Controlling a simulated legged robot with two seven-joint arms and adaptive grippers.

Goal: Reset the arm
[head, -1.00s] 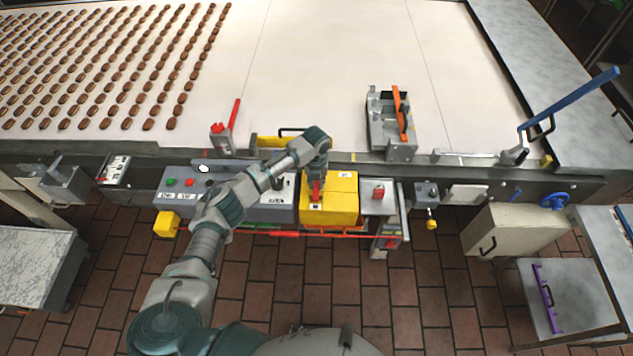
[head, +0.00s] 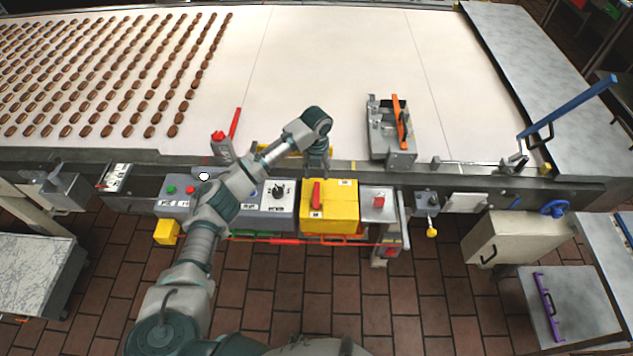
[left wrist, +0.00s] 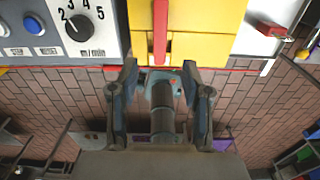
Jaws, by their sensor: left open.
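My left arm reaches in from the lower left of the head view. Its gripper (head: 317,167) is above the back edge of a yellow box (head: 343,206), apart from the red lever (head: 316,195) on that box. In the left wrist view the gripper (left wrist: 161,75) is open, with nothing between its two fingers. The red lever (left wrist: 160,32) and yellow box (left wrist: 200,30) show beyond the fingertips. My right gripper is not in view.
A grey panel (head: 250,212) with buttons and a dial adjoins the yellow box. A red-handled lever (head: 234,124) stands behind the arm. A grey device with an orange handle (head: 398,115) sits on the belt (head: 330,80). Brown pieces (head: 110,75) lie in rows at left.

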